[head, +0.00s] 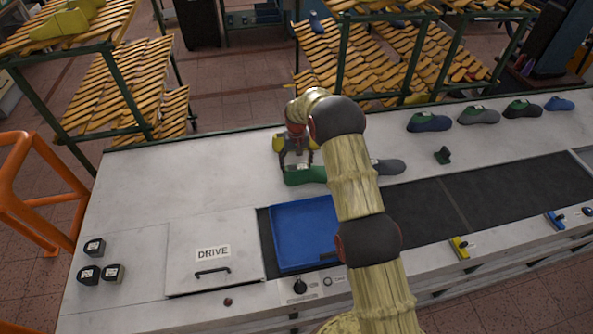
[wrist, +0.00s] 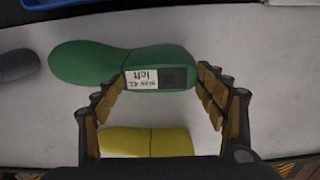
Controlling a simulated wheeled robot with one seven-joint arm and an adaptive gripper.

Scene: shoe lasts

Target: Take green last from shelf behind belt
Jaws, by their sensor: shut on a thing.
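The green last (head: 305,176) is on or just over the white bench top behind the belt; I cannot tell whether it touches. My arm covers part of it in the head view. In the wrist view the green last (wrist: 92,64) shows its rounded toe on the left and a white label reading "left" on its heel-end block. My gripper (head: 297,163) comes down from above. In the wrist view its fingertips (wrist: 164,78) close on both sides of that labelled block.
A yellow piece (wrist: 147,142) lies close below the green last in the wrist view. A grey last (head: 390,167) is to the right. More lasts (head: 430,122) line the back edge.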

